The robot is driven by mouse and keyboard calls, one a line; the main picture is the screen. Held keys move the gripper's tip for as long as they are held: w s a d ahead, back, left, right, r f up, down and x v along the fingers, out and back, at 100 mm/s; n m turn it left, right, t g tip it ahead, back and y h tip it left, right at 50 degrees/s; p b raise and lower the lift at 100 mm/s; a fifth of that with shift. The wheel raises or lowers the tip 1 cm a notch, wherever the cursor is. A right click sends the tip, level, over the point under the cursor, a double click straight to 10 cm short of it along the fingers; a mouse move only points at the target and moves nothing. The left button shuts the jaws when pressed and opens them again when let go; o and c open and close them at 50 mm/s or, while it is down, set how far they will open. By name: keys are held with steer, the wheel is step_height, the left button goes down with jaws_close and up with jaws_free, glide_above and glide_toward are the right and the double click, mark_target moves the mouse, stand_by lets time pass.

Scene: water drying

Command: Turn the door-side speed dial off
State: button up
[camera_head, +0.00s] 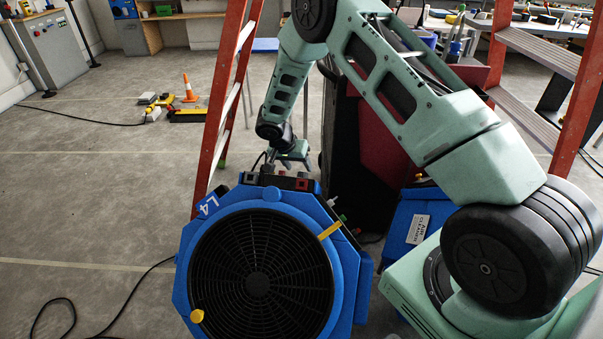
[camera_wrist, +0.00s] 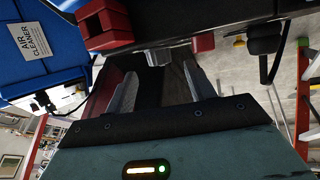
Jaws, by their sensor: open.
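A blue fan dryer (camera_head: 185,262) marked L4 stands on the floor in the head view, its round black grille facing me. Along its top edge are a dark knob-like part (camera_head: 252,178) and a red part (camera_head: 303,184). My gripper (camera_head: 272,160) is just behind this top edge. In the wrist view my gripper (camera_wrist: 160,70) is open, with a small dark grey knob-like part (camera_wrist: 158,56) near and between its fingertips. Contact cannot be told. Red blocks (camera_wrist: 104,22) sit beside it. Which part is the door-side dial, and its setting, cannot be read.
A blue air cleaner (camera_head: 405,222) and a dark red-sided bin (camera_head: 345,140) stand to the right of the dryer. Red ladder legs (camera_head: 218,120) rise behind it. An orange cone (camera_head: 188,88) is far left. Cables lie on the floor; the left floor is mostly clear.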

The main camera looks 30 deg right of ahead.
mark_target(303, 176)
steer(key=shift+x, duration=2.25)
steer(key=c, duration=1)
steer(key=shift+o, duration=0.2)
steer(key=shift+b, duration=0.5)
